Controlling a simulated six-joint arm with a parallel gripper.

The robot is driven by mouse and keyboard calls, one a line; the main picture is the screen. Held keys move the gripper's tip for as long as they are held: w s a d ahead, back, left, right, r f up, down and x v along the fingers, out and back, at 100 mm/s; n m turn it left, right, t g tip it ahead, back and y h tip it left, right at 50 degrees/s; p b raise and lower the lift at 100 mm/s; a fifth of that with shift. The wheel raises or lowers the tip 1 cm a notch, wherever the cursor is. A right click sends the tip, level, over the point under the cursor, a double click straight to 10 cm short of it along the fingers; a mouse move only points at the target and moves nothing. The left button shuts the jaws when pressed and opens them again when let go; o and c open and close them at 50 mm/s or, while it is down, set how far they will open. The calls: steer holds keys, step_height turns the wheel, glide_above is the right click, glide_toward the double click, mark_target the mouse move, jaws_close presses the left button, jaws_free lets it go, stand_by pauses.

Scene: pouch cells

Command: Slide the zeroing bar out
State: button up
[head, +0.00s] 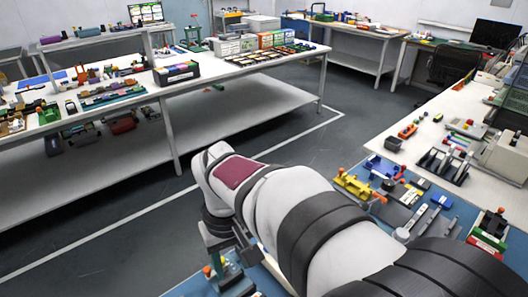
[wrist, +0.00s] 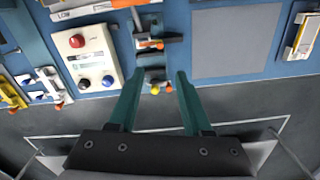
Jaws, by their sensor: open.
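My gripper (wrist: 158,76) is open in the wrist view, its two teal fingers apart with nothing held between them. A small dark fixture (wrist: 152,62) with orange parts stands just beyond the fingertips, on the blue bench surface. A yellow knob and an orange knob (wrist: 168,87) at its near end show between the fingers. I cannot tell for sure which part is the zeroing bar. In the head view my arm hides much of the near bench, and an orange-knobbed fixture (head: 208,272) shows beside my wrist.
Left of the fixture is a pale control box (wrist: 86,58) with a red button. Right of it lies a flat grey pad (wrist: 236,42). Yellow clamps (wrist: 10,92) stand at the far left. The bench's near edge runs under my fingers. The head view shows other cluttered benches (head: 150,95).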

step_height(320, 180, down, 16)
steer(key=shift+r, duration=0.25)
steer(key=shift+c, duration=0.2)
jaws_close()
stand_by(1.1)
